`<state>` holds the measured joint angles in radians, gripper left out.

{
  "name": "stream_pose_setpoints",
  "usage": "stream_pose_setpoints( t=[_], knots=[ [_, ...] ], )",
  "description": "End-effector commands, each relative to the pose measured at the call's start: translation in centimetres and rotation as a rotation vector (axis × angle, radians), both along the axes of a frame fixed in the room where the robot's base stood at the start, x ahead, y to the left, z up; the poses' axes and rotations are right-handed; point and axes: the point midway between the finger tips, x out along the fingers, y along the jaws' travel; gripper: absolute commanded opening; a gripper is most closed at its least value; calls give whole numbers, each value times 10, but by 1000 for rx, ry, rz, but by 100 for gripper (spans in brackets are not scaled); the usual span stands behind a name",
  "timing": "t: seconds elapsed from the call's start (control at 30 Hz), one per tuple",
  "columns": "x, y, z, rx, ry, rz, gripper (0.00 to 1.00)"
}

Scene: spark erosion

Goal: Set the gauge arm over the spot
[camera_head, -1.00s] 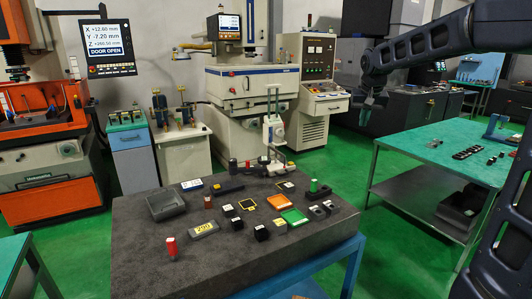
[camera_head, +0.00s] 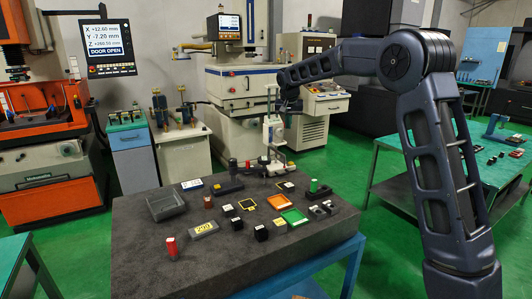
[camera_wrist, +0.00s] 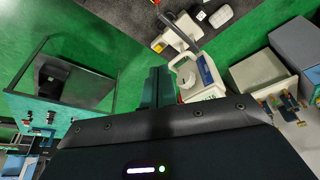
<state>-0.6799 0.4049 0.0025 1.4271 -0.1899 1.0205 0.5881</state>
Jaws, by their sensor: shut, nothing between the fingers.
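I cannot tell for sure which mark is the spot; a small yellow-edged dark square (camera_head: 247,204) lies in front of the gauge. My gripper (camera_head: 291,101) hangs beside the top of the gauge column, apparently apart from it; its fingers are hard to make out there. In the wrist view its fingers (camera_wrist: 157,78) are together and empty.
A green-topped table (camera_head: 405,150) stands at the right.

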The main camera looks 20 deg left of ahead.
Motion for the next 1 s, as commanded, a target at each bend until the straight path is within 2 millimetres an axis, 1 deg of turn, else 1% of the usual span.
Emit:
stream_pose_setpoints(
  t=[0.03,0.1,0.2,0.3,0.4,0.53,0.87,1.0],
  knots=[
    [2,18,-9,-1,2,6,0],
    [4,39,-18,-2,2,11,0],
    [5,63,-30,-2,2,14,0],
    [6,81,-39,-2,1,18,0],
    [5,93,-44,-2,0,21,0],
    [5,99,-47,-2,0,21,0],
    [5,99,-48,-2,0,21,0],
    [8,99,-55,-4,0,20,0]
  ],
)
